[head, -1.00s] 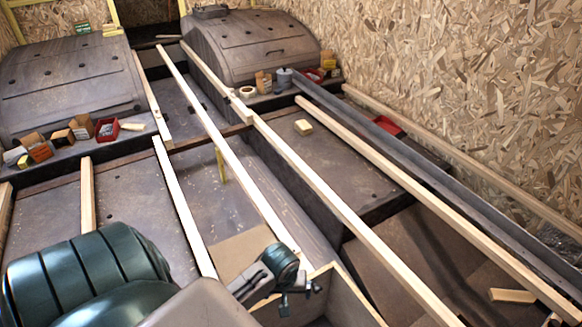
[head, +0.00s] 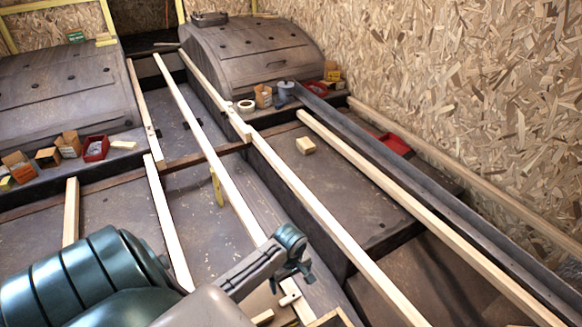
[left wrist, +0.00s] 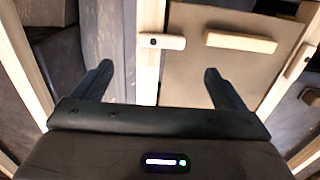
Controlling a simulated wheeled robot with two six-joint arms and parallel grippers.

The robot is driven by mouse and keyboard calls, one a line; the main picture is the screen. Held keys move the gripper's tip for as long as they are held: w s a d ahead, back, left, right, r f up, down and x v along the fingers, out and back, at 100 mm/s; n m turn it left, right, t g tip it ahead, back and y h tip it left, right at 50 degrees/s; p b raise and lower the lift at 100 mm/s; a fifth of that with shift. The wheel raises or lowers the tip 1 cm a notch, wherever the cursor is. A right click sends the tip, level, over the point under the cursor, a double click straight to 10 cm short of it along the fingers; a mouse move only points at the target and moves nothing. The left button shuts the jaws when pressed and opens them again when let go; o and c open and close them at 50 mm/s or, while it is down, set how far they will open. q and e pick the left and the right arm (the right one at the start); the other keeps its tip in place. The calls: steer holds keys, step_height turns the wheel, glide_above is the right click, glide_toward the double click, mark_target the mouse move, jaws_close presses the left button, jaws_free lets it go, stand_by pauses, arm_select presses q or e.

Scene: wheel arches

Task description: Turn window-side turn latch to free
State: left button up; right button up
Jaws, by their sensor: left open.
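A small pale wooden turn latch (left wrist: 168,42) with a dark pivot sits crosswise on a light batten (left wrist: 149,75) in the left wrist view. Its right end reaches over the edge of a brown panel (left wrist: 205,75). A small pale piece with a dark dot, seemingly this latch (head: 290,299), shows low in the head view. I cannot tell which side is the window side. My left gripper (left wrist: 157,70) is open and empty, its fingers apart on either side of the batten and short of the latch. In the head view the left gripper (head: 299,270) is above the battens. The right gripper is not seen.
A wooden bar (left wrist: 240,42) lies on the panel. Long battens (head: 330,225) run across the floor. A small wood block (head: 305,146), red tray (head: 96,148) and several small boxes stand farther off. The chipboard wall (head: 460,90) closes the right side.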

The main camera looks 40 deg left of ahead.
mark_target(290, 297)
arm_select(q)
step_height(290, 297, down, 9)
steer(key=shift+s+d+r+b, duration=0.15)
steer(key=shift+b, duration=0.5)
steer(key=shift+f, duration=0.65)
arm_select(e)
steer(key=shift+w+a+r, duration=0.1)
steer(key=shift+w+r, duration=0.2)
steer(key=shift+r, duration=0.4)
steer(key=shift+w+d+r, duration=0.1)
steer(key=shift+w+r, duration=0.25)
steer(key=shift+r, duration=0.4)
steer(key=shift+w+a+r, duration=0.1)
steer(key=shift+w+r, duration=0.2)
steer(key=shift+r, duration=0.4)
